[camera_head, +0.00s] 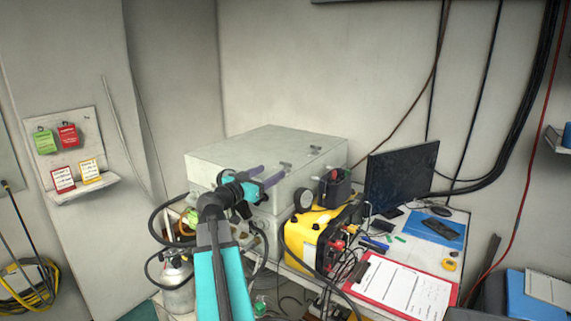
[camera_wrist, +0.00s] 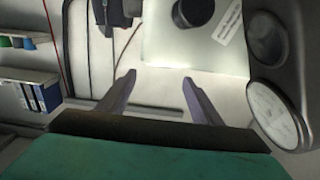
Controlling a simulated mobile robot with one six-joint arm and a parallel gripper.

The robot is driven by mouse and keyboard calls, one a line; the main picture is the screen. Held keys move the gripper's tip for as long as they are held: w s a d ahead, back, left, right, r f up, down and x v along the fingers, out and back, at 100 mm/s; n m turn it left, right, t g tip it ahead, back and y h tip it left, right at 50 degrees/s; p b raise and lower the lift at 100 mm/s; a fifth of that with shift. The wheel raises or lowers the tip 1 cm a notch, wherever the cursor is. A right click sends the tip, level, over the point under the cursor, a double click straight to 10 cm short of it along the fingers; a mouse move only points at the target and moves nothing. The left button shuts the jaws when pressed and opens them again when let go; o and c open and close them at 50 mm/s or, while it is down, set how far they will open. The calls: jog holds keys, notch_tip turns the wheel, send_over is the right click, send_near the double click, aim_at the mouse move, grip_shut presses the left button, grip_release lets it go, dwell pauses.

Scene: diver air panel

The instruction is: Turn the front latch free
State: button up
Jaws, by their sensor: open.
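A large pale grey case (camera_head: 258,148) stands on the bench. In the wrist view the open gripper (camera_wrist: 158,84) faces a pale surface with a black round part (camera_wrist: 194,11) and a label beyond the fingertips. Contact with the case cannot be judged, and my arm hides part of its front.
A round gauge (camera_head: 303,200) and a yellow unit (camera_head: 308,236) stand right of the case; a gauge also shows in the wrist view (camera_wrist: 272,112). Hoses hang around a grey cylinder (camera_head: 177,288). A monitor (camera_head: 401,176) and red clipboard (camera_head: 404,290) occupy the right bench.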

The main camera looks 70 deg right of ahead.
aim_at(285, 164)
jog(key=p+x, duration=0.1)
jog(key=x, duration=1)
jog(key=shift+p, duration=0.4)
jog(key=c, duration=1.1)
jog(key=shift+o, duration=0.2)
